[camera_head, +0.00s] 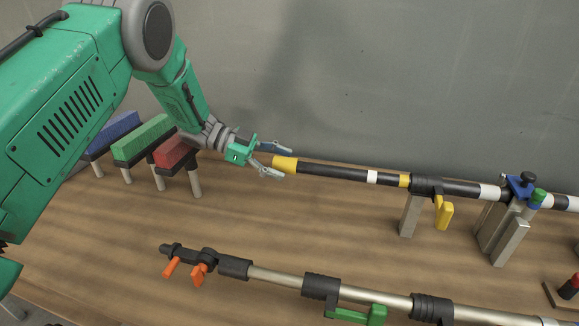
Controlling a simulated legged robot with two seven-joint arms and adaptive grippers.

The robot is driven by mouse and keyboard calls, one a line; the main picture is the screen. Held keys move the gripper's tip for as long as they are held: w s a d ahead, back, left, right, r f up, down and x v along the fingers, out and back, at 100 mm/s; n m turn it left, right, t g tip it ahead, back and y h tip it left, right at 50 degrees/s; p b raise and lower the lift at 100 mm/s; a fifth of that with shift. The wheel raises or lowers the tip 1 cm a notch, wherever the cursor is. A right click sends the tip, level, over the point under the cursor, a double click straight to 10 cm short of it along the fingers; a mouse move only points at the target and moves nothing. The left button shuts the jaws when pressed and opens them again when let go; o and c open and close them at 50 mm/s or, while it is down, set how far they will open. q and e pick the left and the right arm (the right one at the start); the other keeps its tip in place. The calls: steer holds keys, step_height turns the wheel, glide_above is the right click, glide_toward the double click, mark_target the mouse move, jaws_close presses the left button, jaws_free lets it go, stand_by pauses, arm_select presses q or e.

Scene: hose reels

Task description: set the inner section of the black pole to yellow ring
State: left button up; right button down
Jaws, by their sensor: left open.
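The black pole (332,171) lies level across the back of the table. Its inner section has a yellow end (285,164) at the left, a white ring (372,177) and a yellow ring (404,181). The yellow ring sits just left of the black clamp (427,186), which has a yellow lever (443,212) hanging below it. My left gripper (284,161) is open at the pole's left end, with its fingers above and below the yellow end in the picture. I cannot tell whether they touch it. My right gripper is not in view.
A silver pole (380,298) with orange and green levers lies in front. Blue, green and red blocks (175,152) stand on posts at left. Grey supports (510,243) and a blue clamp (519,187) hold the black pole at right. Bare wood (310,220) separates the poles.

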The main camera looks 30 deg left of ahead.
arm_select(q)
steer(key=v, duration=0.9)
steer(key=shift+a, duration=0.2)
steer(key=shift+s+f, duration=0.1)
